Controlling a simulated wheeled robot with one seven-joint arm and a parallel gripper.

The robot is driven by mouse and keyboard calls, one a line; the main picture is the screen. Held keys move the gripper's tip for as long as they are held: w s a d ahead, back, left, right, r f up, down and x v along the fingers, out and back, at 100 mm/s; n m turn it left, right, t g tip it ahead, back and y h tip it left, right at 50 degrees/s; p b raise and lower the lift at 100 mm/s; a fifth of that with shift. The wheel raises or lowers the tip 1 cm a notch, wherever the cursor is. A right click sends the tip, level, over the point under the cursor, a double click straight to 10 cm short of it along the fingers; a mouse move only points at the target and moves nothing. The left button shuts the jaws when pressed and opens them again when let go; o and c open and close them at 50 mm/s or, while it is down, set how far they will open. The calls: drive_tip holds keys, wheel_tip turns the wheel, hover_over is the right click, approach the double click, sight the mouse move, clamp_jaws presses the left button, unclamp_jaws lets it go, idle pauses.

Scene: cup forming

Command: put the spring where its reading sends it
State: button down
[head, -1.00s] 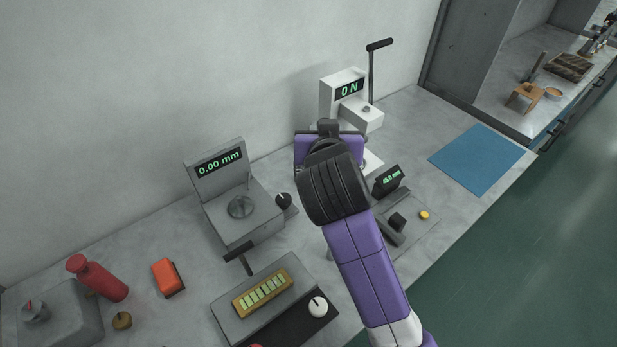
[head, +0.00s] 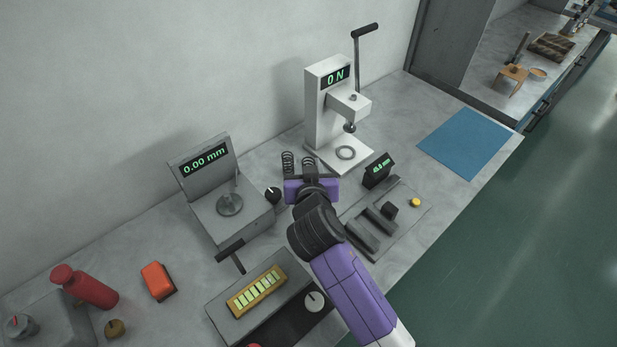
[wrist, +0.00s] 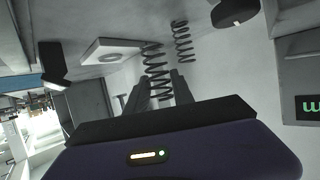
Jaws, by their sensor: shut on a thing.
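My gripper (head: 302,174) is shut on a dark coil spring (head: 309,166), held upright between the fingertips. The held spring also shows between the fingers in the wrist view (wrist: 155,70). A second similar spring (head: 288,163) is just left of it in the head view; it shows beyond the held one in the wrist view (wrist: 182,42), apart from the fingers. The white force tester (head: 324,110) reads 0 N, and a ring lies on its plate. The grey gauge (head: 208,180) reads 0.00 mm. The small black display (head: 379,170) has green digits too small to read surely.
A grey box with a lit green panel (head: 257,291) and white knob is at the front. A blue mat (head: 465,142) lies at the right. Bare bench lies around the mat.

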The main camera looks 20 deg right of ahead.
drive_tip(key=shift+f, duration=2.2)
drive_tip(key=shift+f+b, duration=0.15)
drive_tip(key=shift+b, duration=0.15)
drive_tip(key=c, duration=1.1)
unclamp_jaws()
drive_tip(key=shift+s+r, duration=0.15)
drive_tip(key=shift+r, duration=0.1)
drive_tip(key=v, duration=1.1)
drive_tip(key=shift+s+a+r, duration=0.15)
drive_tip(key=shift+s+a, duration=0.05)
drive_tip(key=shift+s, duration=0.1)
